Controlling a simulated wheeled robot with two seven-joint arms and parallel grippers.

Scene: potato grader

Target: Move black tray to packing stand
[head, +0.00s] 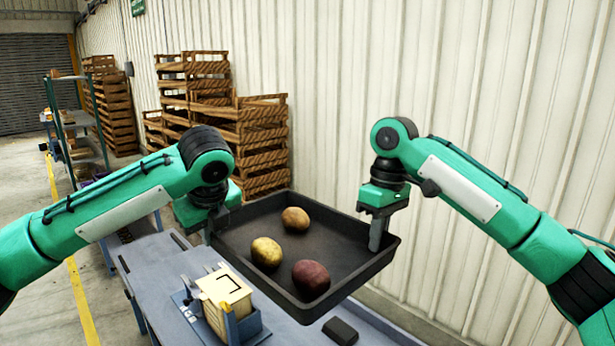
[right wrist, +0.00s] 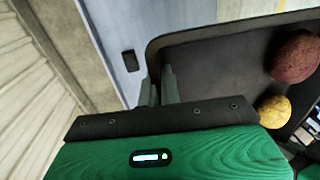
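The black tray (head: 345,287) holds three potatoes: a tan one (head: 295,219), a yellow one (head: 266,252) and a dark red one (head: 310,278). It appears raised above the blue-grey bench (head: 160,262) and roughly level. My left gripper (head: 208,232) is at the tray's left corner, its fingertips partly hidden by the tray wall. My right gripper (head: 377,232) is shut on the tray's right wall. In the right wrist view its fingers (right wrist: 161,88) straddle the wall of the tray (right wrist: 215,62). I cannot tell which surface is the packing stand.
A holder with a cream-yellow block (head: 223,288) stands on the bench just in front of the tray. A small black object (head: 340,331) lies near the tray's front corner. Wooden crates (head: 262,140) are stacked behind, along the ribbed wall. A shelf rack (head: 75,135) stands far left.

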